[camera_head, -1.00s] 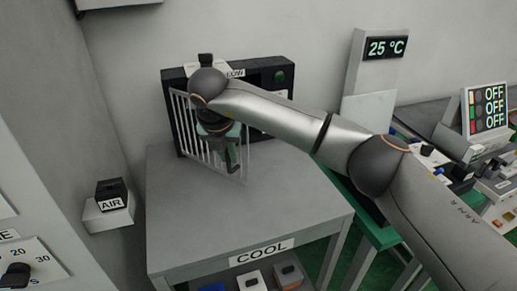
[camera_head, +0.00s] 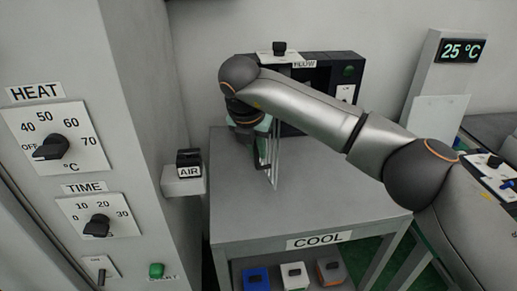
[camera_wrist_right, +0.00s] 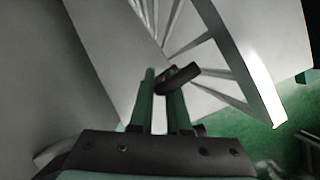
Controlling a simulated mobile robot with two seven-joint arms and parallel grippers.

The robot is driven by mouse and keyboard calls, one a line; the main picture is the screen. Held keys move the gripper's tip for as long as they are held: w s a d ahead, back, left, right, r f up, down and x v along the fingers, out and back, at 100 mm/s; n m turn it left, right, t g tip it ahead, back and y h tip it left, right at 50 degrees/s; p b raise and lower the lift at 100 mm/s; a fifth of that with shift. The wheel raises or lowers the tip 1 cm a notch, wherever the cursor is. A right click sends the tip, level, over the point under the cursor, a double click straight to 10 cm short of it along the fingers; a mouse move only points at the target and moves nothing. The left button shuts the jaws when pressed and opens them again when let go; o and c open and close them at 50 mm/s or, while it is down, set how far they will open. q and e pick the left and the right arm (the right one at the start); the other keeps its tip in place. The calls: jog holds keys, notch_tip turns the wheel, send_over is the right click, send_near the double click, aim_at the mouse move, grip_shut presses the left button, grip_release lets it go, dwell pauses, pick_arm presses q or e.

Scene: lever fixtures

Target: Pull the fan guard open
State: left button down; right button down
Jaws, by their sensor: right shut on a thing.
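The fan guard (camera_head: 275,160) is a pale barred panel at the black fan box (camera_head: 318,72) on the grey table. In the head view it shows nearly edge-on, standing out from the front of the box. My right gripper (camera_head: 263,150) is at the guard's outer edge, partly hidden by my wrist. In the wrist view its green fingers (camera_wrist_right: 161,90) are shut on a dark handle (camera_wrist_right: 182,77), with pale bars beyond. My left gripper is not in view.
The grey table (camera_head: 300,215) marked COOL has a mostly bare top. The AIR switch box (camera_head: 183,180) is on the wall to the left, beside a panel with HEAT (camera_head: 52,147) and TIME (camera_head: 97,225) knobs. A 25 °C display (camera_head: 461,50) stands at right.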

jog(key=shift+r, duration=0.1)
jog(key=c, duration=0.9)
grip_release()
jog(key=v, duration=1.2)
jog(key=shift+s+r, duration=0.1)
jog(key=shift+r, duration=0.05)
jog(key=shift+s, duration=0.1)
